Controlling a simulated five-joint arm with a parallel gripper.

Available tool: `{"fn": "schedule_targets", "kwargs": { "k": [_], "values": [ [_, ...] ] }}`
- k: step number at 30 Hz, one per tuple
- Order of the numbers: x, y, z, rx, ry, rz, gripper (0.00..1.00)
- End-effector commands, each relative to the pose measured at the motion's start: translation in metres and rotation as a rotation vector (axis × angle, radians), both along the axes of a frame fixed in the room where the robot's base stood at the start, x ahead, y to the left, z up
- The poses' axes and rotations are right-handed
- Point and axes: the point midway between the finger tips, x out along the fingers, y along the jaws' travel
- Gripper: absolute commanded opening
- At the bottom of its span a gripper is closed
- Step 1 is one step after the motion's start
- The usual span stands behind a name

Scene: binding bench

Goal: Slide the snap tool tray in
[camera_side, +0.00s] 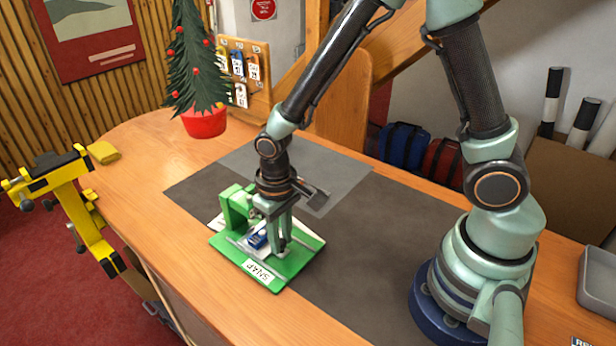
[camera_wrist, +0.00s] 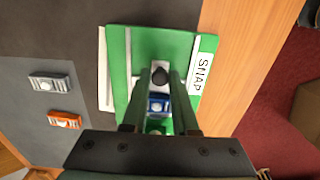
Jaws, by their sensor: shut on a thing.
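The snap tool is a green base (camera_side: 291,262) with a white SNAP label (camera_side: 262,272) and an upright green press (camera_side: 236,207). It also shows in the wrist view (camera_wrist: 175,45). A blue block (camera_side: 258,238) lies on the tool beside the press, and shows between my fingers in the wrist view (camera_wrist: 157,103). My gripper (camera_side: 283,247) points down over the tool. Its fingers are shut on a dark round knob (camera_wrist: 159,76), seemingly the tray's handle, just beyond the blue block. The fingers hide much of the tray, so how far in it sits cannot be told.
A small tree in a red pot (camera_side: 204,122) stands at the back. A yellow clamp (camera_side: 80,190) is at the left bench edge. A grey tray (camera_side: 598,282) is far right.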

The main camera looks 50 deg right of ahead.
Motion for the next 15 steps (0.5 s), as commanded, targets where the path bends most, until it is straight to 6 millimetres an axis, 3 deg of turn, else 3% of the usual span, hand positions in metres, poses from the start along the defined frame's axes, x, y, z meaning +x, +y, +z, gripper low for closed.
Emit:
{"fn": "schedule_targets", "kwargs": {
  "k": [4,5,6,15],
  "values": [
    [-0.0002,-0.0001,0.0001,0.000,0.000,0.000,0.00],
    [-0.0002,-0.0001,0.0001,0.000,0.000,0.000,0.35],
    [-0.0003,-0.0001,0.0001,0.000,0.000,0.000,0.40],
    [-0.0003,0.0000,0.0009,0.000,0.000,0.000,0.40]
  ]
}}
